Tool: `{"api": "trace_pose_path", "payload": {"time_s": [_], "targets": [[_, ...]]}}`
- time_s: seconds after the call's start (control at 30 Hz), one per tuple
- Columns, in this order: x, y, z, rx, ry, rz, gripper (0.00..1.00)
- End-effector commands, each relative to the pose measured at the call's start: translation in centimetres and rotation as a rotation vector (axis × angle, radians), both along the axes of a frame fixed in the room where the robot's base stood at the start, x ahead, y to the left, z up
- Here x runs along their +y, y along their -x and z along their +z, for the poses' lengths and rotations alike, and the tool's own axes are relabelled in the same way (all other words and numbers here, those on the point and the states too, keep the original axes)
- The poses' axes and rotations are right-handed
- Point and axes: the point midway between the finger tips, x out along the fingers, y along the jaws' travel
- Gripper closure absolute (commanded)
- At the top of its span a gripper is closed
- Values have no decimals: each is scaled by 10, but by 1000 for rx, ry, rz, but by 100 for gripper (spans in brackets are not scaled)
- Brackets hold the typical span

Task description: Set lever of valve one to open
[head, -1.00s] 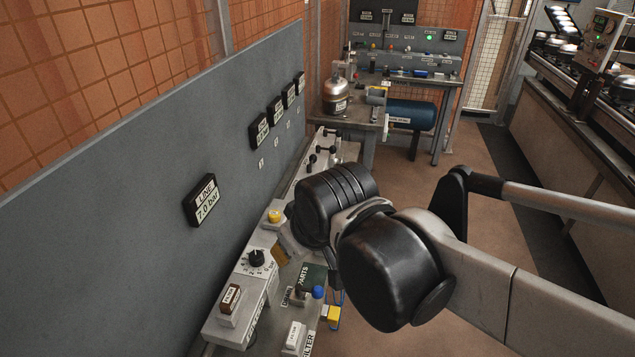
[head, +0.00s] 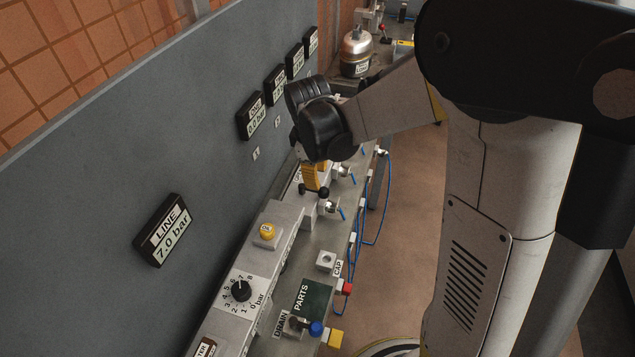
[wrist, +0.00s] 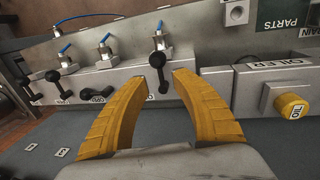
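A black lever with ball ends (wrist: 157,72), the one on the valve row nearest the yellow oiler knob, lies between my fingertips in the wrist view; it appears to be valve one's lever. It points across the block's front face, with a fitting behind it. In the head view the lever's dark knobs (head: 322,192) show at my fingertips. My gripper (wrist: 160,78) has its two yellow fingers apart, one on each side of the lever, with visible gaps. In the head view my gripper (head: 313,180) reaches down at the valve block beside the grey panel.
More black levers (wrist: 97,94) sit along the same block, with blue hoses (head: 368,210) in front. The yellow oiler knob (wrist: 291,106) is close on the right in the wrist view. The grey panel (head: 90,190) bounds the bench at the back, carrying gauges (head: 165,230).

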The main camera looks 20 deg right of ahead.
Motion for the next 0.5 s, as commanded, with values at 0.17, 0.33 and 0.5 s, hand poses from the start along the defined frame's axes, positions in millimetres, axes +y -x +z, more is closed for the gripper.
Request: {"api": "trace_pose_path", "payload": {"time_s": [0.17, 0.33, 0.5], "targets": [[-4, -6, -40, -2, 0, -1, 69], [-7, -10, -62, -2, 0, -1, 69], [-8, -12, -70, -2, 0, -1, 69]]}}
